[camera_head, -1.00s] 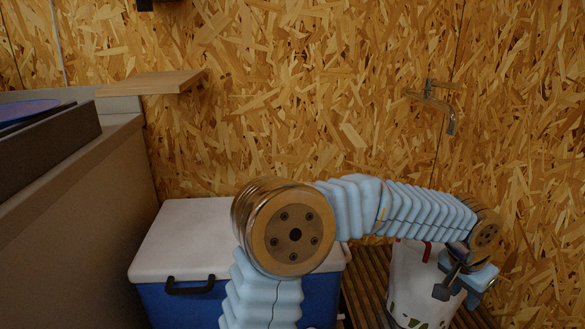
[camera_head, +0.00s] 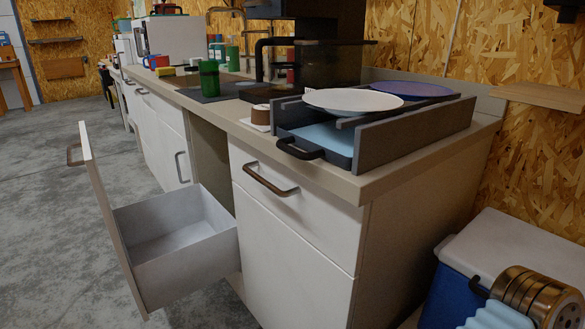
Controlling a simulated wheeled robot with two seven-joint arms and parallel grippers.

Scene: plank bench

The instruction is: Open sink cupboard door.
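White cupboard fronts run along under the counter. One door (camera_head: 160,150) with a vertical grey handle (camera_head: 182,167) looks shut, left of a dark opening. In front of that opening, a tall white panel (camera_head: 110,220) with a bar handle (camera_head: 73,155) stands pulled out, joined to a grey open-topped box (camera_head: 178,245). A nearer white front (camera_head: 290,245) is shut. A faucet (camera_head: 225,12) rises at the back of the counter; which front belongs to the sink is unclear. Neither gripper is in view; only part of one of my arms shows at bottom right.
The counter (camera_head: 395,175) holds a grey dish rack (camera_head: 425,125) with plates, a green cup (camera_head: 209,77) and other items. A blue and white cooler (camera_head: 510,250) stands right of the counter. Grey floor (camera_head: 45,230) is open at left.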

